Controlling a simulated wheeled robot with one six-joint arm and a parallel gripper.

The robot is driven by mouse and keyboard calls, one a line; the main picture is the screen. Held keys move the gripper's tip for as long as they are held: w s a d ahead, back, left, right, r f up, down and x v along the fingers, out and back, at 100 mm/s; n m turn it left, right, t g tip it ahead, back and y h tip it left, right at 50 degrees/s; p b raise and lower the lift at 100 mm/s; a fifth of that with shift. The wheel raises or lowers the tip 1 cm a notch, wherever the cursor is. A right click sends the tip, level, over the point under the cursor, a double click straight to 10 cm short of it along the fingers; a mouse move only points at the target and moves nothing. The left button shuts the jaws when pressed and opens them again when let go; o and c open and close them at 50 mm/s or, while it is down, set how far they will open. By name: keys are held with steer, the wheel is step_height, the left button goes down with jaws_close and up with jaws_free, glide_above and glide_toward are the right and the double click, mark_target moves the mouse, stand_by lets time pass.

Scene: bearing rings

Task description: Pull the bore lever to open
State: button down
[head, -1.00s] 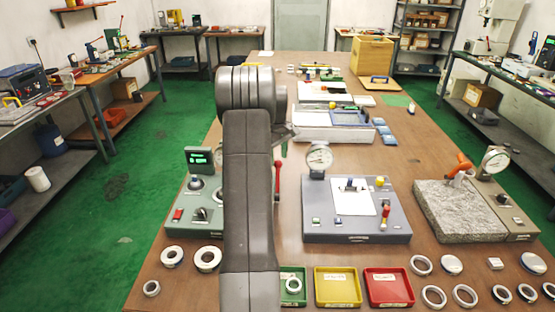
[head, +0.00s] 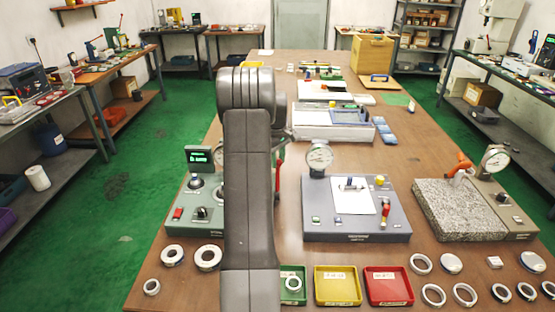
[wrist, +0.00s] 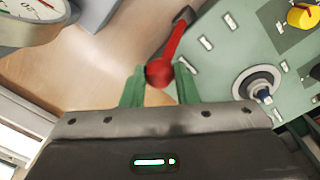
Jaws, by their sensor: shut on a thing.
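The bore lever (wrist: 173,45) is a red arm with a round red knob (wrist: 159,74), on the side of the green bore gauge station (wrist: 222,50). In the wrist view my gripper (wrist: 160,80) has its two green fingers on either side of the knob, shut on it. In the head view the station (head: 176,229) stands left of my arm, with a lit green display (head: 198,157). My arm hides part of the station. The red lever (head: 279,165) shows just right of my arm, its top partly covered by the gripper.
A grey gauge station (head: 318,222) with a dial (head: 319,157) stands close to the right. A granite block (head: 458,212) is farther right. Green, yellow (head: 338,301) and red (head: 389,302) trays and several rings lie along the front edge.

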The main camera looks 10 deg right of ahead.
steer(key=s+a+f+t+h+b, duration=0.1)
steer(key=s+t+b, duration=0.8)
steer(key=b, duration=1.8)
steer(key=shift+s+a+t+h, duration=0.4)
steer(key=shift+s+a, duration=0.3)
steer(key=shift+s, duration=0.5)
steer(key=c, duration=1.1)
jaws_free()
steer(key=shift+s, duration=0.1)
steer(key=shift+r, duration=0.15)
steer(key=shift+p+v, duration=1.25)
steer(key=shift+v, duration=5.6)
steer(key=shift+o, duration=0.3)
steer(key=shift+s, duration=0.1)
